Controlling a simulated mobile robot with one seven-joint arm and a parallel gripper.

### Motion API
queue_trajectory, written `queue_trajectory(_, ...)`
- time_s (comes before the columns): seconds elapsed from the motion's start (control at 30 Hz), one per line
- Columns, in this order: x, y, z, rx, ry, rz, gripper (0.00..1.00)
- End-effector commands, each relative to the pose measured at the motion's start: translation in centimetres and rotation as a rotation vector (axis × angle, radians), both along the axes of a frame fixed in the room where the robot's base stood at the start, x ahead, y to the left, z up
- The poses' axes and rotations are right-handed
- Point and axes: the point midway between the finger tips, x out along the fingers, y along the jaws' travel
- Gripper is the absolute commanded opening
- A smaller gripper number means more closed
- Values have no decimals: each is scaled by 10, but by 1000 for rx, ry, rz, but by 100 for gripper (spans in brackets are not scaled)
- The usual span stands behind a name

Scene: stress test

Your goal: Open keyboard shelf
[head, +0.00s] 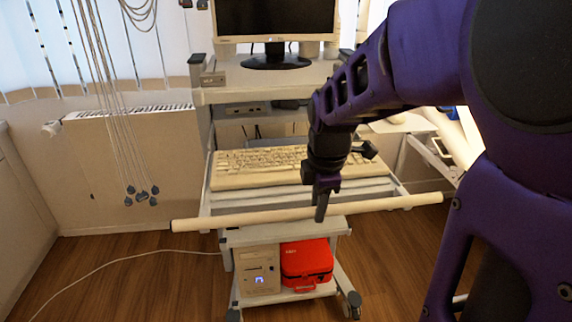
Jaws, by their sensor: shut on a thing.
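The keyboard shelf (235,200) is a pale tray on a white wheeled cart, in the middle of the head view. It juts out below the monitor platform. A beige keyboard (255,167) lies on it. A long cream handle bar (245,216) runs across the shelf's front. My gripper (321,205) comes down from the right and is shut on the handle bar, right of its middle. One dark finger shows in front of the bar; the other finger is hidden.
A monitor (275,18) stands on the cart's upper platform (235,76). A computer (259,271) and a red case (306,262) sit on the low shelf. Cables (115,120) hang left by a radiator (130,140). A white cable crosses the wooden floor (120,275).

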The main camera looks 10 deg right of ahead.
Motion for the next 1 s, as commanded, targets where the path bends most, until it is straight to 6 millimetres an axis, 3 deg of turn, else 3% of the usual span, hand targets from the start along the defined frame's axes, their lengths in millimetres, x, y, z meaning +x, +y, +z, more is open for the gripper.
queue_trajectory(0.5,1,1,0,1,-2,0,0)
queue_trajectory(0.53,1,1,0,1,-2,0,33)
queue_trajectory(0.7,1,1,0,1,-2,0,60)
queue_trajectory(1.0,1,0,2,0,-2,0,60)
